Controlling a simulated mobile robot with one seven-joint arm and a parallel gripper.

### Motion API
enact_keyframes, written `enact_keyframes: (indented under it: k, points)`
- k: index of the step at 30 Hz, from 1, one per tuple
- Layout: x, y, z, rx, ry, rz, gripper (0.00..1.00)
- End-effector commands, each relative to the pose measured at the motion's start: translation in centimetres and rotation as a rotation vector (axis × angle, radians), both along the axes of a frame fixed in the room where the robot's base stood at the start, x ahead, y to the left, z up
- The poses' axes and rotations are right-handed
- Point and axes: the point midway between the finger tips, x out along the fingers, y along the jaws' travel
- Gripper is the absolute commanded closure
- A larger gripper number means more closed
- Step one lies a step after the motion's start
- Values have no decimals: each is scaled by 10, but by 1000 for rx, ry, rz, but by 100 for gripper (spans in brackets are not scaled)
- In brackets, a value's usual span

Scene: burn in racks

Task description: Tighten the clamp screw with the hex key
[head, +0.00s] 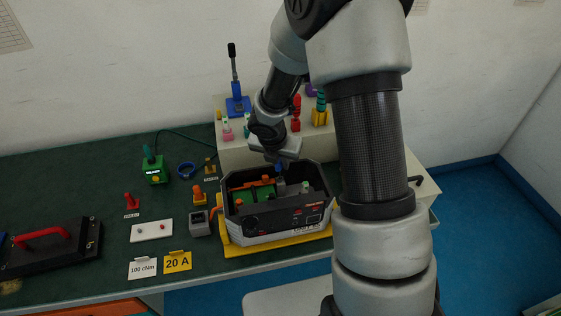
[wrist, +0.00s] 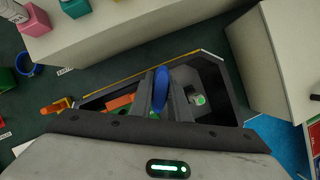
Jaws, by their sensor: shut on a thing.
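My gripper (head: 281,164) points down into the open black and grey unit (head: 262,228). It is shut on a blue handle (wrist: 161,77), which looks like the hex key's. The blue also shows small below the gripper in the head view (head: 279,168). The key's lower end is hidden by the fingers and the unit, so I cannot tell whether it touches a screw. Inside the unit, a pale green-topped part (wrist: 199,99) sits right of the fingers, with an orange part (wrist: 120,102) to their left. I cannot make out the clamp screw.
The unit rests on a yellow base (head: 232,252) at the bench's front edge. A beige raised block (head: 236,152) holding several tools stands behind it. Left are a grey box (head: 200,223), a "100 cNm" card (head: 142,268), a "20 A" card (head: 177,262) and a white plate (head: 151,231).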

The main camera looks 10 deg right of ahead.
Motion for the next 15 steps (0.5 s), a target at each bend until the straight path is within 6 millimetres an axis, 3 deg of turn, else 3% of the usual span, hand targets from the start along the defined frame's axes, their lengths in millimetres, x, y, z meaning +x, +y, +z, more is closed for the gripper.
enact_keyframes:
  k: [2,5,6,9,15]
  points:
    - [-2,0,-2,-2,6,-14,100]
    - [-1,2,-3,-2,5,-183,100]
    - [-3,-1,-2,-3,7,-199,79]
    - [-3,-1,-2,-1,6,-191,62]
    - [-1,1,-1,2,2,-187,62]
